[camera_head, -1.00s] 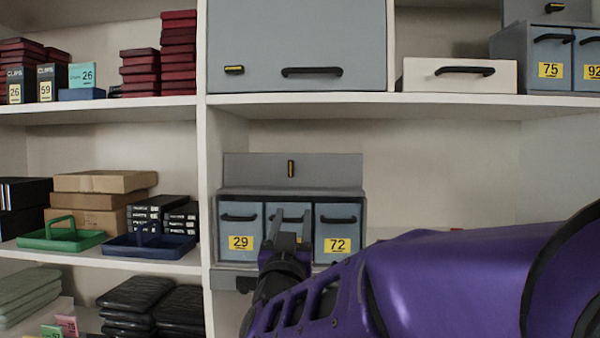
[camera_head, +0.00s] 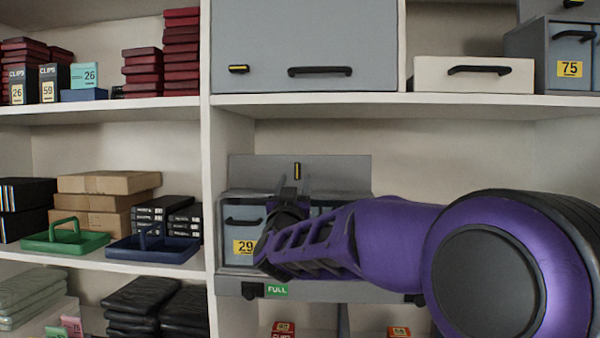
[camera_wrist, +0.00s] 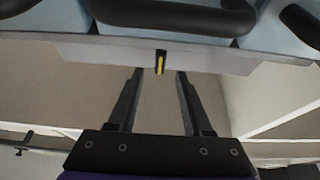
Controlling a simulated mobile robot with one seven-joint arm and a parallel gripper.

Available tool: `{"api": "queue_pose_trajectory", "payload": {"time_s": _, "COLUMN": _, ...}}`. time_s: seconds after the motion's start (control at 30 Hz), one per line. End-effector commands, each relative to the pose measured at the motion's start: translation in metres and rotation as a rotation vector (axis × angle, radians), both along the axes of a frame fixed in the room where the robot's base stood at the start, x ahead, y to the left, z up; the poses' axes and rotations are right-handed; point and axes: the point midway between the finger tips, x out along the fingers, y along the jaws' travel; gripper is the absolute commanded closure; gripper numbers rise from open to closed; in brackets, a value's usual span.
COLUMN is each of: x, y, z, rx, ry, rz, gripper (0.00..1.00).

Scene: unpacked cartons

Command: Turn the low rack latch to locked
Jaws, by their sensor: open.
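The low rack (camera_head: 240,212) is a small grey unit of blue-grey drawers on the middle shelf. Its latch (camera_head: 297,171) is a short black bar with a yellow stripe, upright on the grey panel above the drawers. My gripper (camera_head: 293,181) is in front of that panel, just below the latch, open and empty. In the wrist view the latch (camera_wrist: 160,62) lies between the lines of the two fingers, near the fingertips; contact cannot be told. My arm hides the middle and right drawers.
A larger grey cabinet door (camera_head: 305,45) with its own yellow-striped latch (camera_head: 238,69) is on the shelf above. Green (camera_head: 65,238) and blue (camera_head: 150,246) trays stand left of the upright divider. Shelf space right of the rack looks clear.

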Motion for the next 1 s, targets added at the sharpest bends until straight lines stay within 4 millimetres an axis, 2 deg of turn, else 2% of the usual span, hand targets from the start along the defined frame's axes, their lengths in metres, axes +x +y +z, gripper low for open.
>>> {"api": "queue_pose_trajectory", "payload": {"time_s": 0.1, "x": 0.019, "y": -0.001, "z": 0.008, "rx": 0.0, "ry": 0.0, "rz": -0.001, "gripper": 0.5}}
{"api": "queue_pose_trajectory", "payload": {"time_s": 0.23, "x": 0.032, "y": -0.002, "z": 0.013, "rx": 0.0, "ry": 0.0, "rz": -0.001, "gripper": 0.5}}
{"api": "queue_pose_trajectory", "payload": {"time_s": 0.63, "x": 0.038, "y": -0.002, "z": 0.016, "rx": -0.001, "ry": -0.001, "rz": 0.0, "gripper": 0.5}}
{"api": "queue_pose_trajectory", "payload": {"time_s": 0.67, "x": 0.038, "y": -0.002, "z": 0.016, "rx": -0.001, "ry": -0.001, "rz": 0.0, "gripper": 0.52}}
{"api": "queue_pose_trajectory", "payload": {"time_s": 0.93, "x": 0.038, "y": -0.002, "z": 0.016, "rx": 0.0, "ry": -0.001, "rz": 0.0, "gripper": 1.0}}
{"api": "queue_pose_trajectory", "payload": {"time_s": 1.0, "x": 0.038, "y": -0.002, "z": 0.016, "rx": 0.0, "ry": -0.001, "rz": 0.0, "gripper": 1.0}}
